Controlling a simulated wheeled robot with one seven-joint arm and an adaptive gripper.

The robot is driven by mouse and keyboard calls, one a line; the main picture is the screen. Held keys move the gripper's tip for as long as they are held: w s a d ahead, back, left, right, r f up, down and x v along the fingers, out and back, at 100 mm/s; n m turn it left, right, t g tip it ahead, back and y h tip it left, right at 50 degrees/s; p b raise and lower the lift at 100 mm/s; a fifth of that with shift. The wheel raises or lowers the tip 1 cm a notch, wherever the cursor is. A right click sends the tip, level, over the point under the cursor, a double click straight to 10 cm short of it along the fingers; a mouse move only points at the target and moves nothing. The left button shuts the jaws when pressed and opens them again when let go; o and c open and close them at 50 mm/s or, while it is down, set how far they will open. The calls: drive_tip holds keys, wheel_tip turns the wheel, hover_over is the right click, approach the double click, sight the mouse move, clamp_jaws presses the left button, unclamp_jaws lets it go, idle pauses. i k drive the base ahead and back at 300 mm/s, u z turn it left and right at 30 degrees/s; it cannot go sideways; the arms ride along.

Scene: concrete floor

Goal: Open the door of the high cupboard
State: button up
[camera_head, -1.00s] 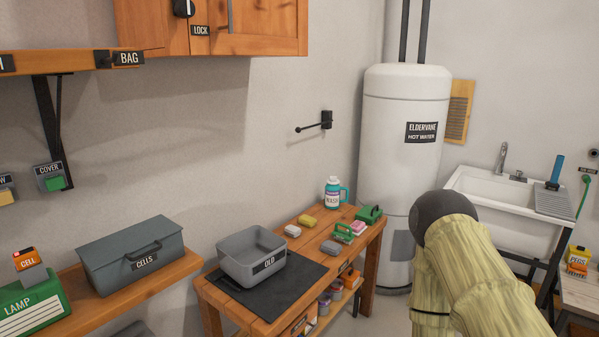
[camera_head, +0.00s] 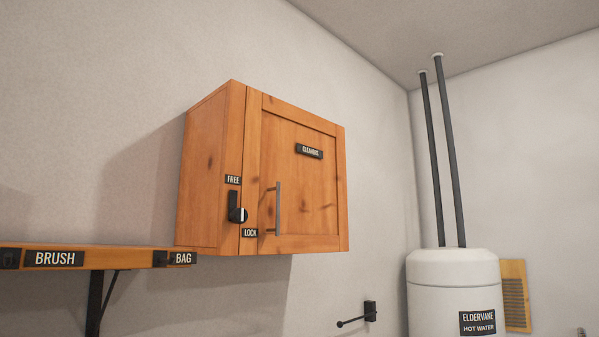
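The high cupboard (camera_head: 212,180) is a wooden box mounted on the wall, in the middle of the head view. Its door (camera_head: 300,225) is shut and has a label that seems to read "CLEANING". A vertical grey bar handle (camera_head: 278,209) is on the door's left side. Left of the door is a black latch (camera_head: 235,207) with a knob and a white mark, between a "FREE" label (camera_head: 233,180) above and a "LOCK" label (camera_head: 250,233) below. I cannot tell for sure which way the latch is set. My gripper is not in view.
A wooden shelf (camera_head: 120,259) with "BRUSH" and "BAG" labels runs along the wall at the lower left, its end close to the cupboard's lower left. A black wall lever (camera_head: 369,311) is below right. A white water heater (camera_head: 452,270) with two dark pipes stands at the right.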

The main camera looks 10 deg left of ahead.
sight(294, 188)
drive_tip(key=u, duration=1.2)
drive_tip(key=k, duration=0.85)
drive_tip(key=z, duration=0.7)
drive_tip(key=i, duration=0.5)
drive_tip(key=u, duration=0.05)
